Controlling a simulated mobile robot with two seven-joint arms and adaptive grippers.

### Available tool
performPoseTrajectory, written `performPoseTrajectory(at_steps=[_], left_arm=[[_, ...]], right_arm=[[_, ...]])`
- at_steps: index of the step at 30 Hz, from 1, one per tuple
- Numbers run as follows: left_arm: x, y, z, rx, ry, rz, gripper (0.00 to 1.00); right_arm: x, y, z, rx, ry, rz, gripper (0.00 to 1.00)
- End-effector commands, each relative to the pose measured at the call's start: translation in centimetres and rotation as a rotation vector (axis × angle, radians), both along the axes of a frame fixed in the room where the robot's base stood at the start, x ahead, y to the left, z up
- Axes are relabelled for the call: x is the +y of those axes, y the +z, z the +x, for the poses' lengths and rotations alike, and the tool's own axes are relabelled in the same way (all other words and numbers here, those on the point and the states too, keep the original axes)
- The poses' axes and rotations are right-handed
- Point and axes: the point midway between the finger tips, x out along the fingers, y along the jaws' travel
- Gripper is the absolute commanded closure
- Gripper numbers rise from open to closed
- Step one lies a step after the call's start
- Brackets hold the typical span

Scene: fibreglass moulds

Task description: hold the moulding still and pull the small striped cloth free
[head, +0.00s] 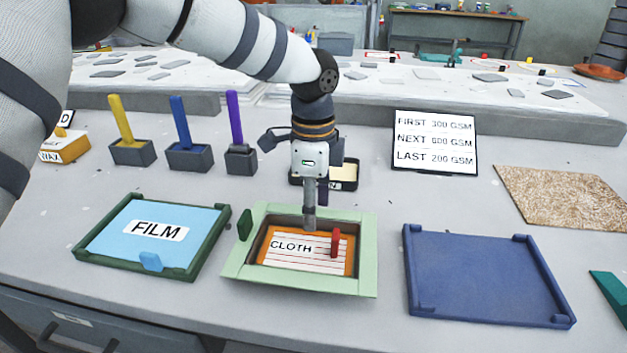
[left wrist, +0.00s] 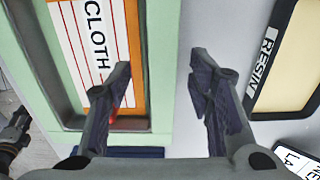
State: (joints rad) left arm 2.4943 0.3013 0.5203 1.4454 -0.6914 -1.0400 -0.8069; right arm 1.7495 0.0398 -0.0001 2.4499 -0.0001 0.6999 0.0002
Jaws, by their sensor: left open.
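The moulding is a pale green frame (head: 240,262) at the table's front middle, with a dark green tab at its left. Inside lies the small cloth (head: 290,262), white with red stripes and marked CLOTH, on an orange base. A red upright tab (head: 335,243) stands at its right part. My left gripper (head: 309,215) points down at the moulding's far rim. In the left wrist view its fingers (left wrist: 158,82) are open and empty, one over the cloth side and one beyond the rim; contact with the rim cannot be told.
A FILM tray (head: 192,262) stands left and a blue tray (head: 480,285) right. Behind are a RESIN tray (left wrist: 285,75), coloured upright handles in grey blocks (head: 190,158) and an order sign (head: 435,142). A brown mat (head: 565,200) lies far right.

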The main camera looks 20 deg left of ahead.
Motion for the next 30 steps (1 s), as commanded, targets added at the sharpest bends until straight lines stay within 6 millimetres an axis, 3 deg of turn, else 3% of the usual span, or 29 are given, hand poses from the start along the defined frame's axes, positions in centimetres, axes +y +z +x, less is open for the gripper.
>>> performPoseTrajectory(at_steps=[9,15,30], left_arm=[[-0.01,-0.38,0.01,-0.001,0.000,-0.001,0.55],[-0.01,-0.37,0.01,-0.001,0.000,-0.001,1.00],[0.00,-0.38,0.01,-0.001,0.000,-0.001,1.00]], right_arm=[[0.00,0.00,0.02,-0.001,0.000,0.000,0.60],[0.00,0.00,0.02,-0.001,0.000,0.000,0.60],[0.00,0.00,0.01,0.000,0.000,0.000,0.60]])
